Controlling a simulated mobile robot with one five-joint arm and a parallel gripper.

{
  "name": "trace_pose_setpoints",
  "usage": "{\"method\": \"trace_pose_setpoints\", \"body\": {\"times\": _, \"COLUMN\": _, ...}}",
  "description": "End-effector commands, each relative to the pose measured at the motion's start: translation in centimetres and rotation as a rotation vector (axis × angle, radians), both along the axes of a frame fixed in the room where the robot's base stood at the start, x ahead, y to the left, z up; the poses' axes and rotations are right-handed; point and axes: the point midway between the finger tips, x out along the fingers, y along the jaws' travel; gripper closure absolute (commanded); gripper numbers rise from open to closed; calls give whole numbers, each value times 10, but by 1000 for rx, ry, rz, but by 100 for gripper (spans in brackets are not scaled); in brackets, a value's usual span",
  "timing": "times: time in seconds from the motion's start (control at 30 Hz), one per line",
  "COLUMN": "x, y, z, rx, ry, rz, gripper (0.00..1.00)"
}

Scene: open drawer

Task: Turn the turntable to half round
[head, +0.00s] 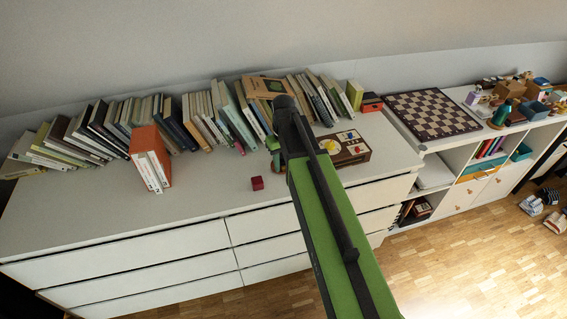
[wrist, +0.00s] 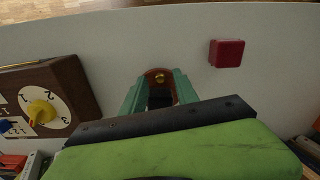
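A brown box (head: 347,148) stands on the cabinet top, just right of my gripper in the head view. On it, in the wrist view, is a round white numbered dial (wrist: 42,111) with a yellow knob; this looks like the turntable, but I cannot be sure. My gripper (wrist: 158,88) shows as two teal fingers with a dark gap between them. They are apart from the box. A brown arch with a gold ball shows near the fingertips; I cannot tell whether it is between them. The arm hides part of the cabinet top in the head view.
A small red cube (head: 257,183) lies left of my gripper; it also shows in the wrist view (wrist: 226,53). Books (head: 190,120) line the wall, and an orange-and-white set (head: 150,158) stands at left. A chessboard (head: 431,112) lies to the right. The front left top is clear.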

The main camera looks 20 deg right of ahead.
Motion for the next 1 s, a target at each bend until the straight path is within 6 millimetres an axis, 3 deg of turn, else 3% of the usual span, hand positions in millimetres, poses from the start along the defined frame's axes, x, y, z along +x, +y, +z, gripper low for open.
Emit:
{"method": "trace_pose_setpoints", "body": {"times": 0.17, "x": 0, "y": 0, "z": 2, "rx": 0, "ry": 0, "rz": 0, "gripper": 64}}
{"method": "trace_pose_setpoints", "body": {"times": 0.37, "x": 0, "y": 0, "z": 22, "rx": 0, "ry": 0, "rz": 0, "gripper": 64}}
{"method": "trace_pose_setpoints", "body": {"times": 1.0, "x": 0, "y": 0, "z": 162, "rx": 0, "ry": 0, "rz": 0, "gripper": 64}}
